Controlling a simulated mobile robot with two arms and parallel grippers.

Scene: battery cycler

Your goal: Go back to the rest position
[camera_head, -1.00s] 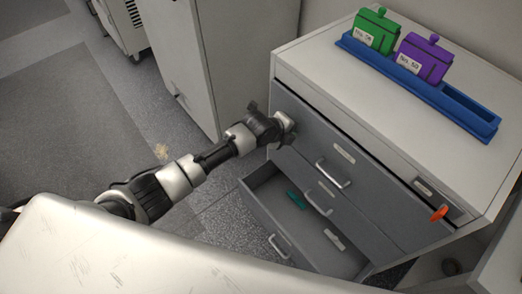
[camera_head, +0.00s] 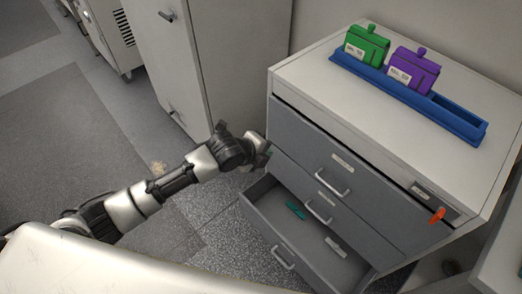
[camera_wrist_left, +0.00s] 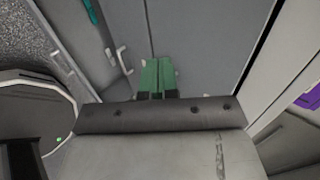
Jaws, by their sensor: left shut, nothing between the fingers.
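My left gripper (camera_head: 266,150) is at the left front edge of the grey drawer cabinet (camera_head: 300,85), near the upper drawers. In the left wrist view its green fingertips (camera_wrist_left: 157,75) are together with nothing between them, in front of the grey drawer fronts. I cannot tell from the pictures whether the fingertips touch the cabinet. My right gripper does not show in any view.
The bottom drawer (camera_head: 283,254) stands open with a teal item (camera_head: 296,211) inside. On the cabinet top, a blue rack (camera_head: 410,97) holds a green case (camera_head: 367,46) and a purple case (camera_head: 413,71). An orange key-like part (camera_head: 437,215) sticks out at right. Open floor lies left.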

